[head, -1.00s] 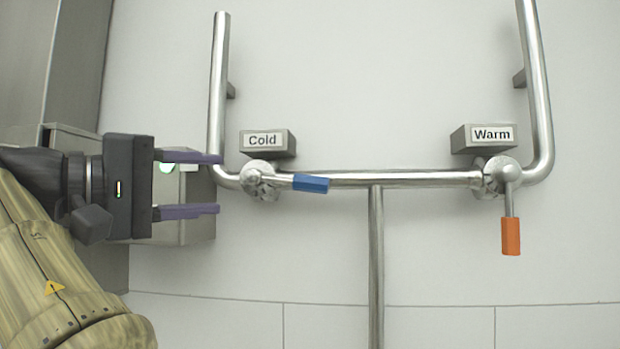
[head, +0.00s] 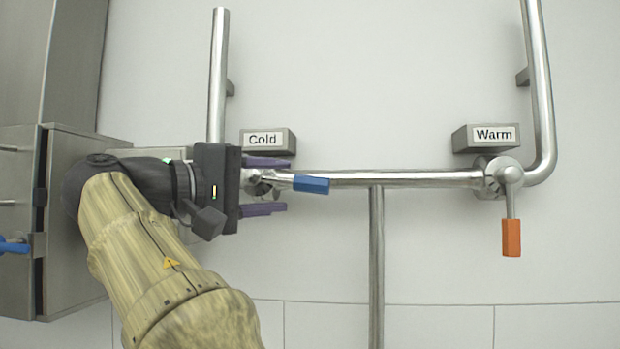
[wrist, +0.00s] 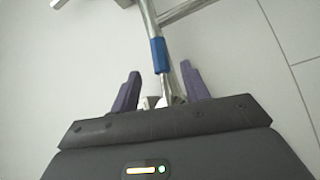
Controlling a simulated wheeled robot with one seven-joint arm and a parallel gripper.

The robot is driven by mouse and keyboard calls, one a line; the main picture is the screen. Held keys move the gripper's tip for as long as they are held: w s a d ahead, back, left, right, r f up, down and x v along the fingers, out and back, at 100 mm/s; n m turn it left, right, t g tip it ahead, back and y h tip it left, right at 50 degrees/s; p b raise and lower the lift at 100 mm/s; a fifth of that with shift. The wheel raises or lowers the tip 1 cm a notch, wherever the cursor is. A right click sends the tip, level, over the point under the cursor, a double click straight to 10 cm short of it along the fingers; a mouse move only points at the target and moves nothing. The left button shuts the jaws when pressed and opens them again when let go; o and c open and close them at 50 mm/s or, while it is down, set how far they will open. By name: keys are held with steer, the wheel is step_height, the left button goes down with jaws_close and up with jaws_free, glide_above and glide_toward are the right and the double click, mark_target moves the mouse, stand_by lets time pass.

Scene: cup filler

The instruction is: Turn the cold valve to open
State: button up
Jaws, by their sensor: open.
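The cold valve has a lever with a blue grip (head: 311,185) that points right, roughly along the horizontal pipe. Its metal body is partly hidden by my gripper in the head view. A "Cold" label block (head: 268,140) sits just above it. My gripper (head: 282,186) is open, with purple fingers above and below the lever near its pivot in the head view. In the wrist view, the blue grip (wrist: 160,55) extends ahead between and beyond the two fingers (wrist: 163,82). I cannot tell whether a finger touches the lever.
The warm valve's orange handle (head: 511,238) hangs down at the right under a "Warm" label block (head: 487,138). Steel pipes (head: 376,270) run along the white wall. A steel cabinet (head: 75,240) stands at the left. The wall area below the cold lever is clear.

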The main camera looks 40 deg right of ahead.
mark_target(302, 182)
steer(key=d, duration=0.2)
steer(key=d+p, duration=0.1)
steer(key=d, duration=0.1)
steer(key=d+p, duration=0.1)
steer(key=d, duration=0.1)
steer(key=shift+s+r, duration=0.25)
steer(key=shift+r, duration=0.1)
steer(key=shift+d+f, duration=0.15)
steer(key=shift+d, duration=0.5)
jaws_close()
